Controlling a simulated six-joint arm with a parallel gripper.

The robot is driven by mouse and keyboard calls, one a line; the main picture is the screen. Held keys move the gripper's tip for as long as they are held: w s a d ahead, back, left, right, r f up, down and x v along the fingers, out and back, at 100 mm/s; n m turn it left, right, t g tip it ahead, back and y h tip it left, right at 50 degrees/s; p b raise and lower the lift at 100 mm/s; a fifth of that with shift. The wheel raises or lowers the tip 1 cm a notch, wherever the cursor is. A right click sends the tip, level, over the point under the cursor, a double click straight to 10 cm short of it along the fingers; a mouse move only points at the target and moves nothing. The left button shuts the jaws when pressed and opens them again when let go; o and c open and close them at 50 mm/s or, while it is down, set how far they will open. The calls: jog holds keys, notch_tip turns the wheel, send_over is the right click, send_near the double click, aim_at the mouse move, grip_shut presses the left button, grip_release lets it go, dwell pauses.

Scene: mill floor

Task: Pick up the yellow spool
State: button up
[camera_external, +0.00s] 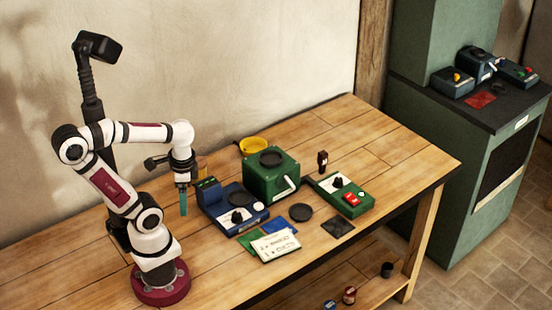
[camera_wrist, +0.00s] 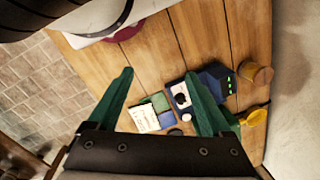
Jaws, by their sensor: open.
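A small yellow-tan cylinder (camera_external: 201,163), which looks like the spool, stands on the table just behind my gripper, partly hidden by it. It also shows in the wrist view (camera_wrist: 256,75), upright at the right, outside the fingers. A bright yellow shallow round thing (camera_external: 253,146) lies farther back beside the green box; it shows at the right edge of the table in the wrist view (camera_wrist: 255,117). My gripper (camera_external: 183,211) points down above the table, left of the blue devices. In the wrist view its green fingers (camera_wrist: 159,74) are wide apart with nothing between them.
A dark blue block (camera_external: 207,192) and a blue device with a black knob (camera_external: 238,216) stand close right of my gripper. Behind them is a green crank box (camera_external: 272,175), then a green panel (camera_external: 345,196). A note card (camera_external: 276,245) lies in front. The table's front left is clear.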

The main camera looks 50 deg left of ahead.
jog(key=shift+o, duration=1)
jog(key=m+h, duration=0.2)
jog(key=m, duration=1.2)
send_over(202, 162)
jog(key=s, duration=0.2)
notch_tip(202, 162, down, 6)
jog(key=shift+m, duration=0.3)
jog(key=f, duration=1)
jog(key=a+f, duration=0.1)
jog(key=f, duration=0.4)
jog(key=shift+w+f, duration=0.25)
jog(key=shift+w, duration=0.1)
jog(key=shift+r, duration=0.15)
jog(key=c, duration=1.3)
